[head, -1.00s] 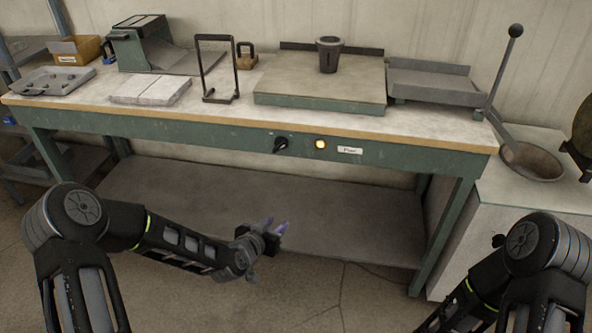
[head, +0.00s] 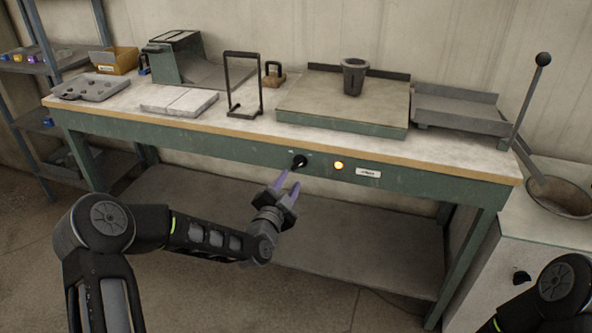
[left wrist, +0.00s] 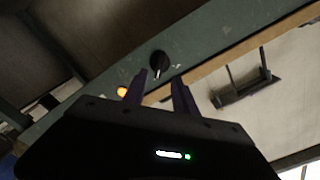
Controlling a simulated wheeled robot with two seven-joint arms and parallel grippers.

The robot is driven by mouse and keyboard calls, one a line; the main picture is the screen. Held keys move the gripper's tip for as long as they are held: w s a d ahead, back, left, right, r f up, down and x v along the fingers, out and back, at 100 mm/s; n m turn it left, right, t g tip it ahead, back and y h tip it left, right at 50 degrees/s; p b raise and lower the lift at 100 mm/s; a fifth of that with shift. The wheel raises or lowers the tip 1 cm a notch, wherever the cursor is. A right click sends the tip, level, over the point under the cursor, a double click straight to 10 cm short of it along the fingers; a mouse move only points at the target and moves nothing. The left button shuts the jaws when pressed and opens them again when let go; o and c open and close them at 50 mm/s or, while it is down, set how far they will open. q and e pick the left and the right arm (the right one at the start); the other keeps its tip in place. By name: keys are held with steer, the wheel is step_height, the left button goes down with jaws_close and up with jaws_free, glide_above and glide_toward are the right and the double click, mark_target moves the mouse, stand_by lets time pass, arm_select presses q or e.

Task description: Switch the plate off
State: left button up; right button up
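The plate (head: 340,125) is a flat grey slab on the workbench, with a dark cup standing on it. On the bench's green front rail are a black rotary knob (head: 299,161), a lit amber lamp (head: 338,165) and a small white label (head: 368,173). My left gripper (head: 288,186) is open and empty, its purple fingers just below the knob. In the left wrist view the knob (left wrist: 159,63) lies just beyond the open fingertips (left wrist: 159,82), apart from them as far as I can tell; the lamp (left wrist: 122,91) glows beside them. My right gripper is out of view.
On the bench are a dark wire frame (head: 243,85), white slabs (head: 178,102), a grey mould tray (head: 92,87) and a grey shelf-like tray (head: 458,110). A bowl with a long-handled ladle (head: 560,196) stands at right. The lower shelf (head: 370,255) looks clear.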

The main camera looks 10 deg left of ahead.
mark_target(297, 167)
arm_select(q)
steer(key=w, duration=0.6)
steer(key=shift+w+d, duration=0.2)
steer(key=shift+w, duration=0.15)
steer(key=shift+c, duration=0.3)
jaws_close()
